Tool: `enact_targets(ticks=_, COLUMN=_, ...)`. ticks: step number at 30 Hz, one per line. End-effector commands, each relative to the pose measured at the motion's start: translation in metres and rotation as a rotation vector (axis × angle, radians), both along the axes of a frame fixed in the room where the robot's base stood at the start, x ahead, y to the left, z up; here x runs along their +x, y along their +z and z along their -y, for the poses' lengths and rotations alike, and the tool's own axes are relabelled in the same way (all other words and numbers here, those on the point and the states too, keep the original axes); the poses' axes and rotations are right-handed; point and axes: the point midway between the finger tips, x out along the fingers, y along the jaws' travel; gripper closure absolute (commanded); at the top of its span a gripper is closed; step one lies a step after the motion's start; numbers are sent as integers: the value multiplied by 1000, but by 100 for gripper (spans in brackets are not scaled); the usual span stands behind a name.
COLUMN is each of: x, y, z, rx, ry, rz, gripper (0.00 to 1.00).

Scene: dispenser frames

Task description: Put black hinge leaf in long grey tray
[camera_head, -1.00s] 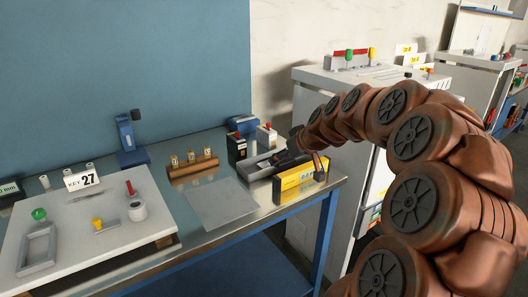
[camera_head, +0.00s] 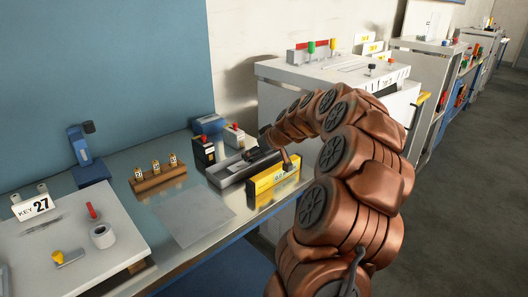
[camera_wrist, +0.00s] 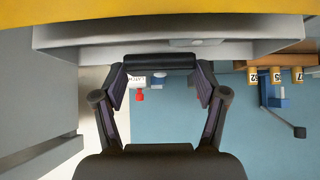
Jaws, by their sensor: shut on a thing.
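The long grey tray (camera_head: 231,174) lies on the metal bench behind the yellow box. In the wrist view the tray (camera_wrist: 90,38) spans the top of the picture. My gripper (camera_head: 263,154) is low over the tray's right part. In the wrist view my gripper (camera_wrist: 160,78) is shut on a black bar-like piece, the black hinge leaf (camera_wrist: 160,63), held crosswise between the fingertips. The leaf overlaps the tray's near edge in that view; I cannot tell whether it touches the tray. In the head view the leaf cannot be told apart from the dark gripper.
A yellow box (camera_head: 264,182) stands right in front of the tray. A wooden block with several brass pieces (camera_head: 158,179) is to the left. A flat grey plate (camera_head: 192,222) lies in front.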

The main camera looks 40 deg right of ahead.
Motion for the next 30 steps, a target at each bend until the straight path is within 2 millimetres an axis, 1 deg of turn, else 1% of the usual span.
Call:
enact_targets(ticks=1, x=3, y=1, z=8, rx=-1, ry=-3, rz=1, gripper=66)
enact_targets(ticks=3, x=7, y=1, z=17, rx=-3, ry=0, rz=1, gripper=66)
enact_targets(ticks=9, x=17, y=-2, z=41, rx=-3, ry=0, rz=0, gripper=66)
enact_targets(ticks=12, x=20, y=-4, z=50, rx=-3, ry=3, rz=0, gripper=66)
enact_targets(ticks=23, x=26, y=-6, z=63, rx=-1, ry=4, rz=0, gripper=66)
enact_targets(ticks=30, x=25, y=-29, z=62, rx=3, ry=4, rz=0, gripper=66)
